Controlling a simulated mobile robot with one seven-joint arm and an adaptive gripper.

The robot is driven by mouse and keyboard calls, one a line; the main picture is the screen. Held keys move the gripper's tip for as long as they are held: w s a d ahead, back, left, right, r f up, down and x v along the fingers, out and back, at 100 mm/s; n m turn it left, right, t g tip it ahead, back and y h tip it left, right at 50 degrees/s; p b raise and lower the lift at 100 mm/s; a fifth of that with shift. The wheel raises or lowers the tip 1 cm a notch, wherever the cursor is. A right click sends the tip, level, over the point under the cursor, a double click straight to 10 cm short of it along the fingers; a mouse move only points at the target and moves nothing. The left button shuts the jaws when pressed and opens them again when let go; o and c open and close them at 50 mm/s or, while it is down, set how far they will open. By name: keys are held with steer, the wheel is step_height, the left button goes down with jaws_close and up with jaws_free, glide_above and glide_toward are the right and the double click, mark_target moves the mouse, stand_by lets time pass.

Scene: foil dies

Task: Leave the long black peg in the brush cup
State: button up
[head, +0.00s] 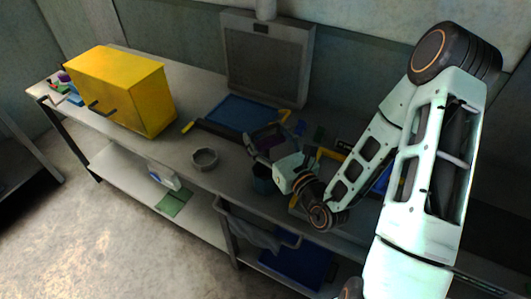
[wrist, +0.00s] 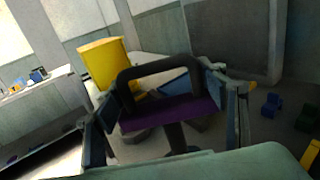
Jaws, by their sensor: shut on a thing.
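My gripper (head: 266,136) is above the workbench near its front edge. In the wrist view its fingers (wrist: 165,98) stand on either side of a purple piece (wrist: 168,114) and are shut on it. A dark arched bar (wrist: 158,66) rises behind the purple piece and a short black stem (wrist: 177,137) shows below it. The purple piece also shows in the head view (head: 268,144). I cannot tell whether the black parts belong to the long black peg. A dark teal cup (head: 262,183), likely the brush cup, stands just below my gripper; its inside is hidden.
A yellow box (head: 112,88) stands at the bench's left. A grey round dish (head: 204,160) lies left of the cup. A blue mat (head: 240,112) and a grey panel (head: 268,68) are behind. Small blue blocks (wrist: 271,104) lie to the right in the wrist view.

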steer(key=shift+f+b, duration=3.7)
steer(key=shift+f, duration=1.15)
steer(key=shift+w+a+r, duration=0.1)
steer(key=shift+w, duration=0.05)
steer(key=p+x, duration=0.1)
steer(key=x, duration=0.5)
steer(key=shift+w, duration=0.1)
steer(key=shift+r+p, duration=0.1)
steer(key=shift+p, duration=0.25)
step_height(320, 180, up, 10)
steer(key=p, duration=0.7)
